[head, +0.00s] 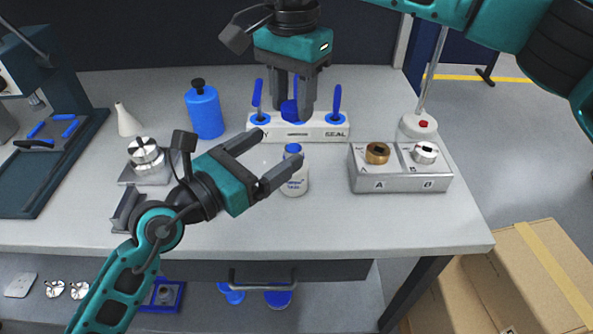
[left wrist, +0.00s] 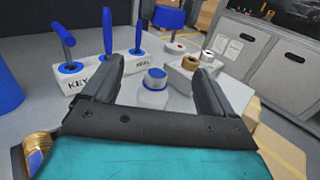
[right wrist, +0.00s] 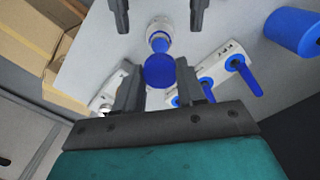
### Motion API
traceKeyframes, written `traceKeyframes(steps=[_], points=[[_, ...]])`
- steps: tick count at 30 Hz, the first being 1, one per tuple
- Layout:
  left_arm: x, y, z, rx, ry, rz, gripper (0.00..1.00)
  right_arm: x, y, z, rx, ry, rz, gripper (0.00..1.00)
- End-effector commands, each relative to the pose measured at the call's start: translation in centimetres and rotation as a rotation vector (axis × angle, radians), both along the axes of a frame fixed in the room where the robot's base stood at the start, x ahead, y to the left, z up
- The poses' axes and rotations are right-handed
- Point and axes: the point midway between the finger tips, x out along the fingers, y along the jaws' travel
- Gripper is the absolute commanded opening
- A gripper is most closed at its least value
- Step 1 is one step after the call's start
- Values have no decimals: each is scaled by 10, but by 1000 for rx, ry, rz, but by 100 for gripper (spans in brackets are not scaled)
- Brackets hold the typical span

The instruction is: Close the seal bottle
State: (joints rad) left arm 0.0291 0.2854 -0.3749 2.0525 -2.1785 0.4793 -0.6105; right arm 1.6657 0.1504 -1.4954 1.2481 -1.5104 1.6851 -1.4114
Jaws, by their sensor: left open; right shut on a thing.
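The white seal bottle (head: 295,182) stands upright on the bench, with a blue top on its neck. It shows in the left wrist view (left wrist: 153,97) and the right wrist view (right wrist: 160,26). My left gripper (head: 276,158) is open at its left side; the left wrist view shows the bottle between the finger lines with gaps both sides. My right gripper (head: 291,117) is shut on a blue round cap (right wrist: 160,71), held above the bench behind the bottle. The fingers partly hide the cap in the head view; it also shows in the left wrist view (left wrist: 168,17).
A white rack (head: 300,133) marked KEY and SEAL, with upright blue-handled tools, stands behind the bottle. A metal box (head: 400,184) with two knobs is to the right. A blue canister (head: 205,113) and a metal fixture (head: 147,160) are left.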

Motion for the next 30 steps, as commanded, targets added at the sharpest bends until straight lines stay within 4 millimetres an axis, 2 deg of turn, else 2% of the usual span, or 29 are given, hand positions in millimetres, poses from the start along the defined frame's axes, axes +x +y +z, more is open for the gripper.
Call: traceKeyframes(steps=[5, 8, 17, 30], points=[[0, 0, -2, -1, 1, 0, 86, 0, 0, 0, 0, 0, 0, 11], [0, -1, -11, 0, 1, -3, 86, 0, 0, 0, 0, 0, 0, 11], [0, 2, -58, 7, 3, 1, 86, 0, 0, 0, 0, 0, 0, 11], [0, 0, -82, -3, 4, 2, 86, 0, 0, 0, 0, 0, 0, 11]])
